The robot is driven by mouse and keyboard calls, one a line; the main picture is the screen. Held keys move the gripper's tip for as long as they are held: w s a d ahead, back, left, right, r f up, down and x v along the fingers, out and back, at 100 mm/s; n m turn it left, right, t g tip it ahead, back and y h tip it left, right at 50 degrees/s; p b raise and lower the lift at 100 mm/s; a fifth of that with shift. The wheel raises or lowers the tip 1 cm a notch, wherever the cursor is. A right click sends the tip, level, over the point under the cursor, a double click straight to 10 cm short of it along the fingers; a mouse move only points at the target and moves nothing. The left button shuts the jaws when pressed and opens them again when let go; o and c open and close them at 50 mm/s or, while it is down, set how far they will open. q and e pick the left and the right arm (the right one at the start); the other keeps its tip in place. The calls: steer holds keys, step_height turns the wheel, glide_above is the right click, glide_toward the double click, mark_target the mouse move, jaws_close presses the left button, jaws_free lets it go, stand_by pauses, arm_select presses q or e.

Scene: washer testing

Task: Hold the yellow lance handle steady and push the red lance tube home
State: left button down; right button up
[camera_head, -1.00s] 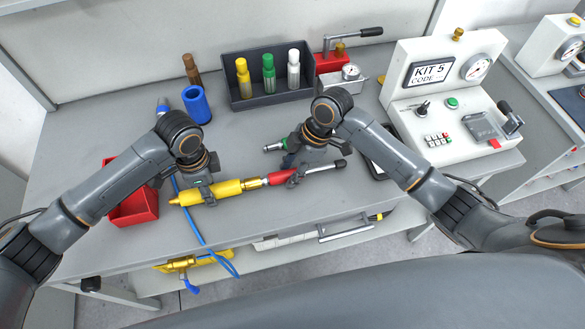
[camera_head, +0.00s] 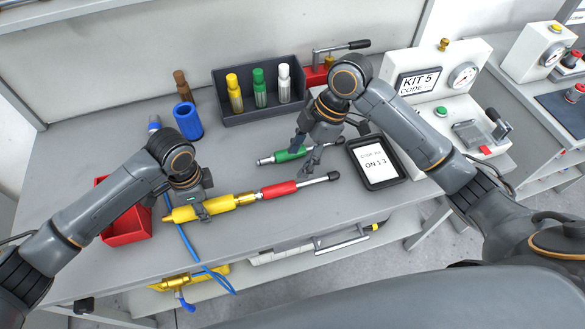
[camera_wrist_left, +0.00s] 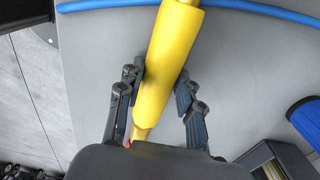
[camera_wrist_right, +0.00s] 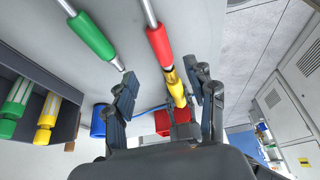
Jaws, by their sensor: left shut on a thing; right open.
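The yellow lance handle (camera_head: 182,214) lies across the grey table near its front edge. My left gripper (camera_head: 206,214) is shut around its body; the left wrist view shows the yellow handle (camera_wrist_left: 168,62) between the fingers (camera_wrist_left: 160,95). The red lance tube (camera_head: 278,190) lies in line with the handle's brass end (camera_head: 246,199) and appears to meet it. A grey rod with a dark tip (camera_head: 333,176) extends from its right. My right gripper (camera_head: 306,160) is open and empty, above and behind the tube. The right wrist view shows the red tube (camera_wrist_right: 160,46) ahead of the fingers.
A green-sleeved tube (camera_head: 291,154) lies behind the red one, close to my right gripper. A black tray with a card (camera_head: 375,165) is at the right. A red bin (camera_head: 128,228), blue cup (camera_head: 187,121), dark bottle rack (camera_head: 240,116) and blue hose (camera_head: 190,245) surround the work.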

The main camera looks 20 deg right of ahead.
arm_select(q)
steer(key=c, duration=0.8)
jaws_free()
arm_select(e)
steer(key=shift+d+r, duration=0.25)
steer(key=shift+r, duration=0.4)
arm_select(q)
steer(key=shift+r, duration=0.15)
step_height(320, 180, up, 12)
